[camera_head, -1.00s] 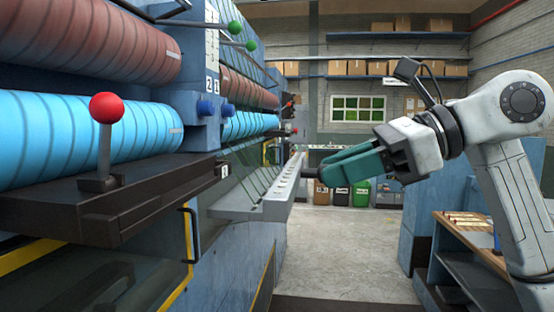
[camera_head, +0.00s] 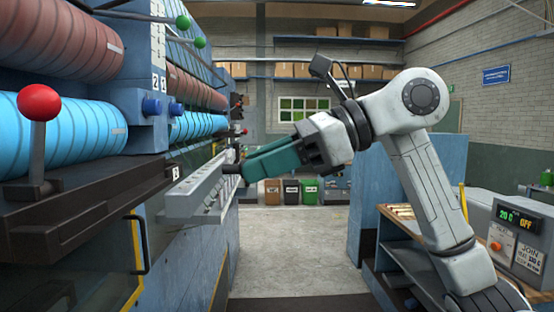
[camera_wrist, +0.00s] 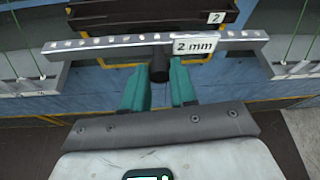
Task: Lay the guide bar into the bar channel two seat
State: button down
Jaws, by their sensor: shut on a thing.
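The guide bar is a long grey bar with a row of small light marks and a "2 mm" tag; it lies crosswise at the top of the wrist view (camera_wrist: 110,42). In the head view it shows along the machine front (camera_head: 207,186). My gripper (camera_wrist: 158,84) has its teal fingers shut on the bar's black handle (camera_wrist: 158,66); it also shows in the head view (camera_head: 245,171). Grey channel pieces show at the left (camera_wrist: 28,86) and right (camera_wrist: 292,69) ends of the bar. The seat between them is hidden. I cannot tell whether the bar touches it.
A dark ledge (camera_wrist: 150,18) with a "2" label lies beyond the bar. Thin green strands run near both bar ends. A red-knobbed lever (camera_head: 38,103) stands at left. A bench (camera_head: 400,212) and a control box (camera_head: 517,232) stand at right. The floor between is clear.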

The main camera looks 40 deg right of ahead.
aim_at(213, 162)
jog(key=shift+w+a, duration=0.65)
jog(key=shift+a, duration=0.25)
jog(key=shift+w+a, duration=0.7)
jog(key=shift+a, duration=0.25)
jog(key=shift+w+a, duration=0.65)
jog(key=shift+a, duration=0.25)
jog(key=shift+w+a+b, duration=0.25)
jog(key=shift+w+a, duration=0.5)
jog(key=shift+a, duration=0.25)
jog(key=shift+w+a+b, duration=0.2)
jog(key=shift+w+a, duration=0.5)
jog(key=shift+a, duration=0.3)
dwell(0.4)
jog(key=shift+f+b, duration=0.9)
jog(key=shift+f, duration=0.2)
jog(key=c, duration=0.8)
grip_release()
jog(key=b+v, duration=0.2)
jog(key=v, duration=0.9)
jog(key=shift+w+r+b, duration=0.1)
jog(key=shift+b, duration=0.3)
